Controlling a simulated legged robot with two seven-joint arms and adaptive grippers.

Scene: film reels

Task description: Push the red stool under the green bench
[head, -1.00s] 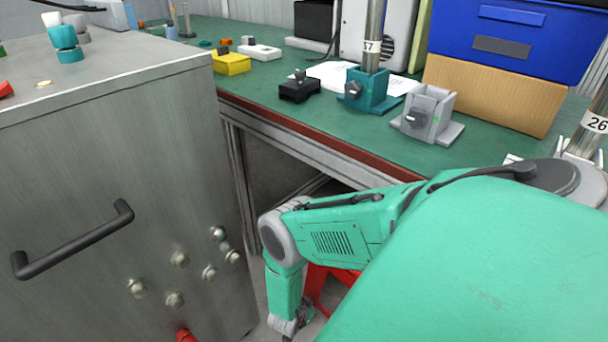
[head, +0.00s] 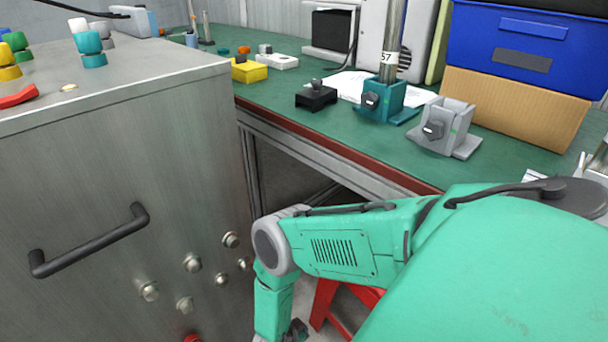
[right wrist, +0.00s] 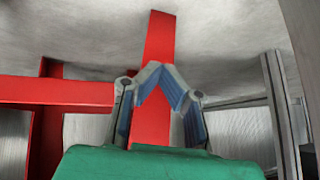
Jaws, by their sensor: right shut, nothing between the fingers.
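The red stool (head: 324,303) stands on the floor below the front edge of the green bench (head: 345,135), partly hidden behind my right arm. Its red legs and a crossbar (right wrist: 60,92) show in the right wrist view. My right gripper (right wrist: 156,68) is shut and empty, its fingertips meeting in front of a red stool leg (right wrist: 160,35). I cannot tell whether they touch it. In the head view the right gripper (head: 298,330) is low, just left of the stool, at the bottom edge. My left gripper is not in view.
A grey metal cabinet (head: 110,160) with a black handle (head: 90,240) and several knobs stands close on the left. The bench top holds a yellow block (head: 249,71), a teal holder (head: 383,100), a grey holder (head: 446,125) and a blue box (head: 525,45). Dark space shows under the bench.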

